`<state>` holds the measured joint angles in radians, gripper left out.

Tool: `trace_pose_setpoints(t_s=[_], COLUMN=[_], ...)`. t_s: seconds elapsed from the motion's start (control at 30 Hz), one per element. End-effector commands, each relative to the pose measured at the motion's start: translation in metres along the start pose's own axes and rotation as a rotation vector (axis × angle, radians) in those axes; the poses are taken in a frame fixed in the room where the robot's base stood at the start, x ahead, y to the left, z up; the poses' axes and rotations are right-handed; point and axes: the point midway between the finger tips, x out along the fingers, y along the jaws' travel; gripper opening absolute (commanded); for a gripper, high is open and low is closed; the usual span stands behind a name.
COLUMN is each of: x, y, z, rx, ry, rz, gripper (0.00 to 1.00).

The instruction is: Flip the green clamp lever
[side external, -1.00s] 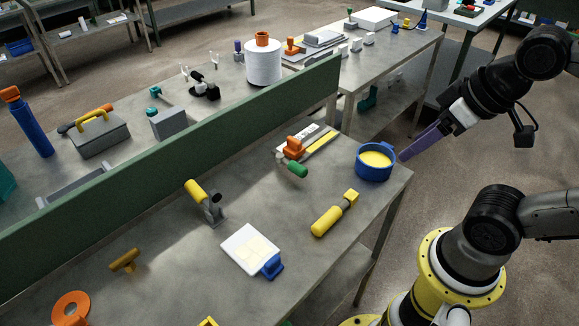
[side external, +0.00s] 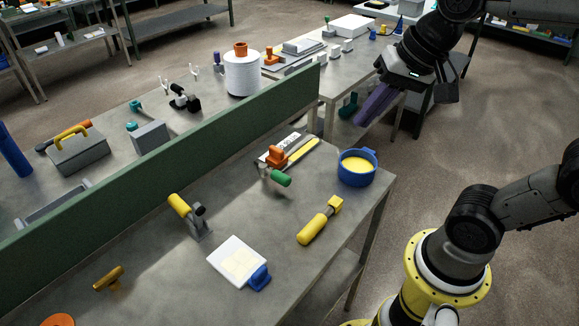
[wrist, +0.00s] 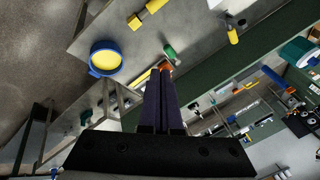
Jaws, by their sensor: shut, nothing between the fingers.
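The green clamp lever (side external: 281,178) is a short green handle on a small metal clamp, sticking out toward the front right beside an orange part (side external: 274,156) at the back of the near table. The lever also shows in the wrist view (wrist: 170,53), just beyond my fingertips in the picture. My gripper (side external: 361,123) has long purple fingers, shut and empty. It hangs in the air behind and to the right of the lever, apart from it. In the wrist view the gripper (wrist: 163,72) hides part of the orange part.
A blue pot (side external: 357,170) with yellow contents stands right of the lever. A yellow-handled tool (side external: 318,222), a yellow-handled clamp (side external: 188,215) and a white board (side external: 237,262) lie nearer. A green partition (side external: 170,165) runs behind. Bare tabletop surrounds these.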

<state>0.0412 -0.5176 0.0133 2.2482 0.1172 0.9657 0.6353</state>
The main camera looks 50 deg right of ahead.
Motion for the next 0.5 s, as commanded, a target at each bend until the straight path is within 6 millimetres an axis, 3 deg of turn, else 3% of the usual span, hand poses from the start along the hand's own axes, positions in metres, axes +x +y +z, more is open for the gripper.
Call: trace_pose_setpoints(t_s=[0.27,0.5], x=[0.051,0.126], y=[-0.037,-0.038], z=[-0.066,-0.118], rx=[0.459,0.760], ry=[-0.135,-0.240], rz=[0.090,0.204], gripper=[0.00,0.00])
